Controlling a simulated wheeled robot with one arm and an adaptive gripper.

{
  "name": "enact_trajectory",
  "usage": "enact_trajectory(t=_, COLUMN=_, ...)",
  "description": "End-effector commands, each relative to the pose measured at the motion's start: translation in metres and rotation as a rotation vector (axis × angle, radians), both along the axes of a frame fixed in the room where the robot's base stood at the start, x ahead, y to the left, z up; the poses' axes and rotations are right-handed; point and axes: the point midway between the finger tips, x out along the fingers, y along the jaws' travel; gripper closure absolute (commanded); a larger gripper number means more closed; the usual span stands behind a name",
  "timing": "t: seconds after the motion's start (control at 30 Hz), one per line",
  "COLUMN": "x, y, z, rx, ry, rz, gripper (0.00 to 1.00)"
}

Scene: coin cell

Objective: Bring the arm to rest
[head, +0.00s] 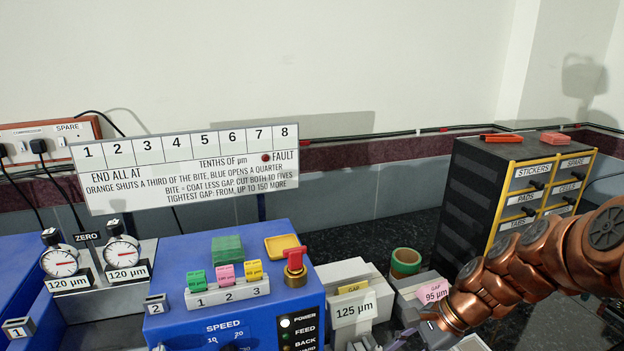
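My copper-coloured arm (540,255) reaches in from the right edge, bent and low. Its end comes down just in front of a grey block with a pink "GAP 95 µm" label (432,292). My gripper (428,334) is at the bottom of the view below the last copper joint, partly hidden and cut off. Its fingers do not show clearly, so I cannot tell whether it is open or holds anything.
A blue machine (180,325) with a red knob (294,262) stands left of the arm. A drawer cabinet (480,190) stands behind the arm. Two dial gauges (123,252) are at left.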

Motion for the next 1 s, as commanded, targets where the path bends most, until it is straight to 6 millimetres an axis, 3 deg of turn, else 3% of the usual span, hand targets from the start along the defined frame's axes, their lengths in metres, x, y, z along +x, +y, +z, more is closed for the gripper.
enact_trajectory(t=0.2, x=-0.055, y=0.023, z=0.018, rx=-0.124, ry=-0.089, rz=0.324, gripper=0.67)
enact_trajectory(t=0.43, x=-0.113, y=0.028, z=0.029, rx=-0.242, ry=-0.155, rz=0.644, gripper=0.67)
enact_trajectory(t=0.8, x=-0.196, y=0.006, z=0.039, rx=-0.4, ry=-0.204, rz=1.088, gripper=0.67)
enact_trajectory(t=1.0, x=-0.219, y=-0.008, z=0.041, rx=-0.443, ry=-0.207, rz=1.213, gripper=0.67)
